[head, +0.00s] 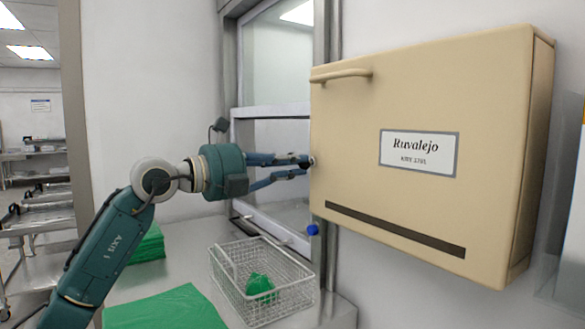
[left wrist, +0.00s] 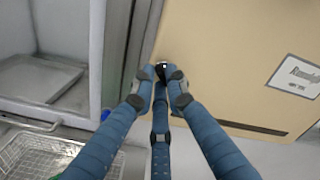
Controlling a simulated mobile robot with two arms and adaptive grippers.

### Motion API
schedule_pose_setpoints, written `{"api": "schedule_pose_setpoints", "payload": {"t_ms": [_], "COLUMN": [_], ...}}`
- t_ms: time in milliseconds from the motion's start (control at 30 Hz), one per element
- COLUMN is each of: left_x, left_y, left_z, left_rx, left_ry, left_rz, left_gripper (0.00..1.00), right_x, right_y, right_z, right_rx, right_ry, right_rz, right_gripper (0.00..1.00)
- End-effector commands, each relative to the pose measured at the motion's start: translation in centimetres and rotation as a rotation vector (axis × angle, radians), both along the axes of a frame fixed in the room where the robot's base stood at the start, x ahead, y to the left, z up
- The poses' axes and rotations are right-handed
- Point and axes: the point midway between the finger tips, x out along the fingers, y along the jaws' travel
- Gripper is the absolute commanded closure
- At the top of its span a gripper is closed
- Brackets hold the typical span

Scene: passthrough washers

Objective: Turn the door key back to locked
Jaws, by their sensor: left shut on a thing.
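The beige cabinet door (head: 345,160) hangs on the wall at the right of the head view, with a label (head: 418,152) reading "Ruvalejo". It also fills the right of the left wrist view (left wrist: 230,75). My left gripper (head: 304,161) reaches to the door's left edge. In the left wrist view its blue fingers (left wrist: 161,78) close around the small dark door key (left wrist: 161,66) with a pale spot. The fingers hide most of the key, and I cannot tell its turn angle. My right gripper is not in view.
A wire basket (head: 225,285) with a green item (head: 260,287) stands on the steel counter (head: 190,255) below my left arm. Green cloths (head: 165,308) lie left of it. A framed glass hatch (head: 272,111) is behind the gripper. A blue knob (head: 313,230) sits below the gripper.

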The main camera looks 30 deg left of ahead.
Motion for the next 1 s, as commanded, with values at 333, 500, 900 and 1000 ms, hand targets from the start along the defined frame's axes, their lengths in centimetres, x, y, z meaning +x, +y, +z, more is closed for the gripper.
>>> {"api": "schedule_pose_setpoints", "payload": {"t_ms": [333,500,900,1000], "left_x": [0.13,0.16,0.20,0.20], "left_y": [-0.08,-0.10,-0.08,-0.08], "left_z": [-0.38,-0.37,-0.35,-0.35], "left_rx": [0.308,0.449,0.693,0.725], "left_ry": [-0.116,-0.174,-0.274,-0.287], "left_rz": [-0.003,-0.005,-0.006,-0.007], "left_gripper": [1.00,1.00,1.00,1.00], "right_x": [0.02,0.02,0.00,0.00], "right_y": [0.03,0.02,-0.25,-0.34], "right_z": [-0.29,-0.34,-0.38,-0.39], "right_rx": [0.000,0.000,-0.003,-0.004], "right_ry": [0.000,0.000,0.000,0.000], "right_rz": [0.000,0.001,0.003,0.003], "right_gripper": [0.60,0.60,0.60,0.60]}}
